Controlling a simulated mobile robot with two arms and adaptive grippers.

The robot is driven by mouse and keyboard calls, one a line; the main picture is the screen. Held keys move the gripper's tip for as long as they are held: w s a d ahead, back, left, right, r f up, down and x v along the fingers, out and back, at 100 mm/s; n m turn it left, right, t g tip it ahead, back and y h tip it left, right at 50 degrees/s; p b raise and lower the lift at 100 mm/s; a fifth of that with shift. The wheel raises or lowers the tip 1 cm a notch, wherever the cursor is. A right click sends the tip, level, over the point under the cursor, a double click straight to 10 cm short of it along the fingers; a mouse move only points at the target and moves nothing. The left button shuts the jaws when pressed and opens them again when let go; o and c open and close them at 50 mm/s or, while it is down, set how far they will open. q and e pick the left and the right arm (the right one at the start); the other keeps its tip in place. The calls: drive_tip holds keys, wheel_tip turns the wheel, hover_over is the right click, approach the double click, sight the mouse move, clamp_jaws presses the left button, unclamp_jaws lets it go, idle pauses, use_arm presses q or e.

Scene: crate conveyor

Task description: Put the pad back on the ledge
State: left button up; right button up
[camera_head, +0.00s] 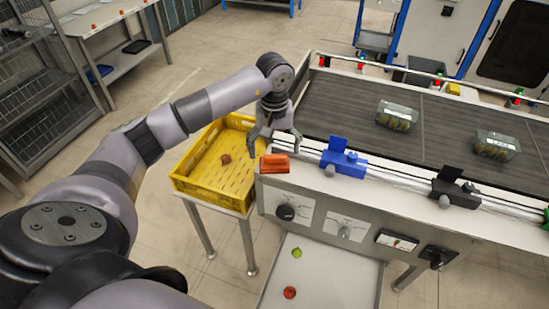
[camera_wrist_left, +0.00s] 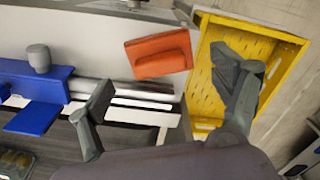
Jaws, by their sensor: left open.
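An orange-red pad (camera_head: 275,163) lies on the near left corner of the conveyor's front ledge (camera_head: 310,178). It also shows in the wrist view (camera_wrist_left: 158,54), lying at the ledge's end beside the yellow crate. My left gripper (camera_head: 275,144) is open, with its fingers spread just behind and above the pad in the head view. In the wrist view the fingers (camera_wrist_left: 165,75) stand apart with nothing between them, and the pad lies beyond them. I cannot tell whether a finger touches it. My right gripper is not in view.
A yellow crate (camera_head: 186,185) on a stand holds a small reddish item (camera_head: 225,158). Blue (camera_head: 343,158) and black (camera_head: 452,188) brackets stand along the conveyor rail. Clear packs (camera_head: 396,116) sit on the dark belt. A white chute (camera_head: 325,275) with two small round items is below.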

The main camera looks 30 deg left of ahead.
sight(275, 156)
use_arm(q)
wheel_tip(275, 156, up, 8)
drive_tip(key=b, duration=0.1)
idle(0.5)
